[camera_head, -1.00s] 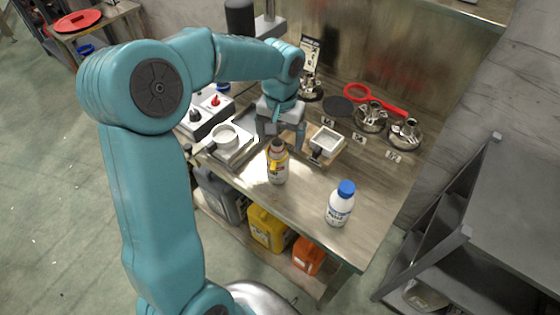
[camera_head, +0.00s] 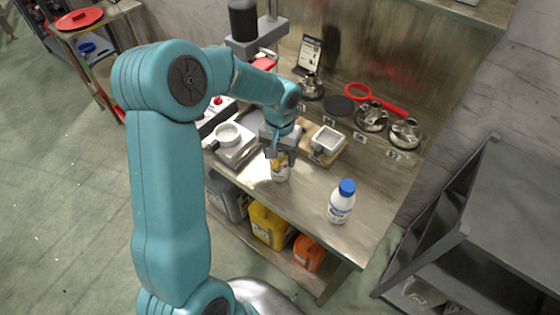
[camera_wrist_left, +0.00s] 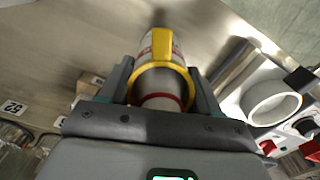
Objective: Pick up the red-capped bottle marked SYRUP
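A small bottle (camera_head: 281,174) with a pale body and a yellow part stands near the front edge of the workbench (camera_head: 312,200); its top is hidden behind my gripper in the head view. My left gripper (camera_head: 279,156) is down around its upper part. In the left wrist view the bottle (camera_wrist_left: 162,70) lies between the two fingers (camera_wrist_left: 160,82), with a yellow ring and a red band showing. The fingers sit close on both sides; I cannot tell whether they press on it. Its lettering is not readable. My right gripper is not in view.
A white bottle with a blue cap (camera_head: 342,202) stands to the right on the bench. A square dish on a wooden block (camera_head: 326,142) and a device with a round white cup (camera_head: 229,136) are close by. Jugs (camera_head: 270,226) stand on the lower shelf.

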